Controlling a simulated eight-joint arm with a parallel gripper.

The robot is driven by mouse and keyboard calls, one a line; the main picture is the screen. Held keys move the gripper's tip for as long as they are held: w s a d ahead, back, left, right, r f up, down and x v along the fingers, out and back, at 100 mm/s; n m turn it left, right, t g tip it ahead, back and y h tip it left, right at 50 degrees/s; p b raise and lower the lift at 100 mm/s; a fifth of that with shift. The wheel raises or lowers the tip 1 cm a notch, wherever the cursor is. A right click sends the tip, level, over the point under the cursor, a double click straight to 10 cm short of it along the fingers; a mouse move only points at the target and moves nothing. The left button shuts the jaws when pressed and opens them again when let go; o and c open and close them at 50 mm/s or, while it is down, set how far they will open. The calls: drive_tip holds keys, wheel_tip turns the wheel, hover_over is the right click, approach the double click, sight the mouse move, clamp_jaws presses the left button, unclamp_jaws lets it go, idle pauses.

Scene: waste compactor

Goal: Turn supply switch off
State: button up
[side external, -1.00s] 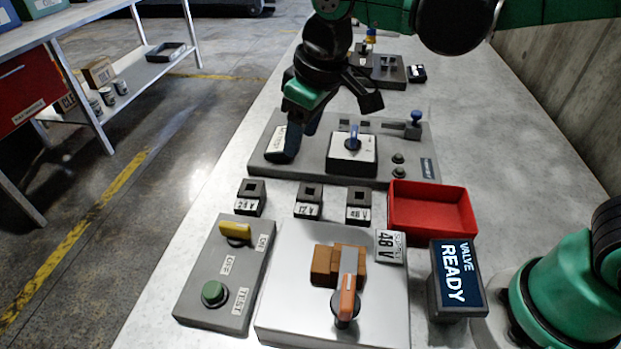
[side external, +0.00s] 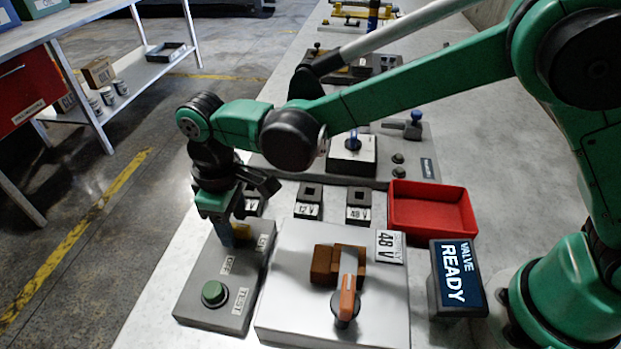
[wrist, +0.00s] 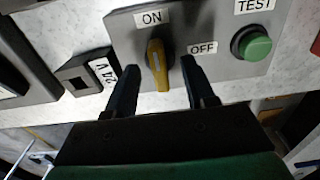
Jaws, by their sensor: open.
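The supply switch is a yellow knob (wrist: 158,62) on a grey panel with ON and OFF labels. In the wrist view its handle lies roughly in line with the ON label (wrist: 151,17), and the OFF label (wrist: 203,48) is to its right. My gripper (wrist: 159,74) is open, with one dark finger on each side of the knob; I cannot tell whether they touch it. In the side view my gripper (side external: 230,222) points down at the grey panel (side external: 205,268) and hides most of the knob.
A green TEST button (side external: 214,293) sits on the same panel. A 24 V block (wrist: 88,72) stands close by on the other side. A silver box (side external: 290,300) with an orange handle (side external: 347,298), a red tray (side external: 432,208) and a VALVE READY display (side external: 460,275) are to the right.

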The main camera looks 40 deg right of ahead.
clamp_jaws()
drive_tip(key=shift+m, duration=0.4)
drive_tip(key=m, duration=0.8)
drive_tip(key=shift+m, duration=0.3)
drive_tip(key=m, duration=0.4)
drive_tip(key=shift+m, duration=2.2)
